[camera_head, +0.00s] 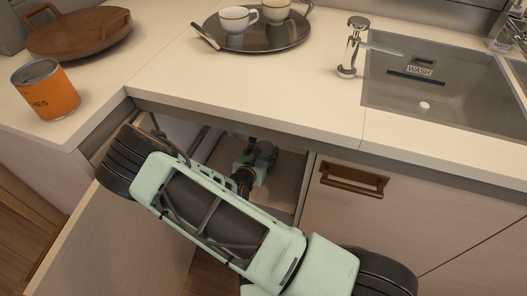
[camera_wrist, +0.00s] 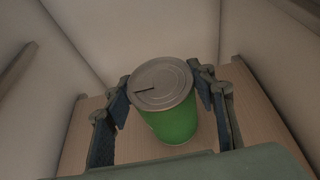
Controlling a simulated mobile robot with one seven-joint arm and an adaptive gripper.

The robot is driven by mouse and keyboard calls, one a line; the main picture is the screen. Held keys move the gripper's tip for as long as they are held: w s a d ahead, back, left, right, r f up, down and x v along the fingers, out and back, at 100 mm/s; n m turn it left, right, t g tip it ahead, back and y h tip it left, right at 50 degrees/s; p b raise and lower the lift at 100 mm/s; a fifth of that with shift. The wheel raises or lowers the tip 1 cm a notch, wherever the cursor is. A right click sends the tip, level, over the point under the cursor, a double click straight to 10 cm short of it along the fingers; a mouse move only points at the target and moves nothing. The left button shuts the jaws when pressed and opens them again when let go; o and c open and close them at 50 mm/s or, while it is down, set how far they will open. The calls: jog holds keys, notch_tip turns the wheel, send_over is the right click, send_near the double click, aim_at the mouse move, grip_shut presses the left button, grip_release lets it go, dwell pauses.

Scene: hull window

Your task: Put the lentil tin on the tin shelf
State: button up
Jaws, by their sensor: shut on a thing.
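A green tin (camera_wrist: 175,120) with a grey metal lid and pull tab is between the fingers of my gripper (camera_wrist: 162,100) in the wrist view. The fingers are shut on its sides. Its label text is not readable from here. The tin is upright or nearly so, over a wood-coloured board (camera_wrist: 85,125) inside a pale-walled compartment. Whether it touches the board I cannot tell. In the head view my gripper (camera_head: 255,160) reaches into the open cupboard (camera_head: 288,180) under the counter, and the tin is hidden. No shelf is clearly marked as the tin shelf.
An orange tin (camera_head: 45,90) stands on the counter (camera_head: 270,90) at left, near a brown lidded dish (camera_head: 80,33). A tray (camera_head: 290,38) holds white cups (camera_head: 235,20). The sink (camera_head: 435,85) and tap (camera_head: 353,48) are at right. An open cupboard door (camera_head: 110,240) stands at lower left.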

jog(key=shift+r, duration=0.1)
jog(key=o, duration=1.5)
jog(key=shift+o, duration=0.2)
jog(key=shift+r, duration=0.1)
jog(key=p+v, duration=0.3)
jog(key=v, duration=0.9)
jog(key=shift+f, duration=0.2)
jog(key=shift+s+a, duration=0.1)
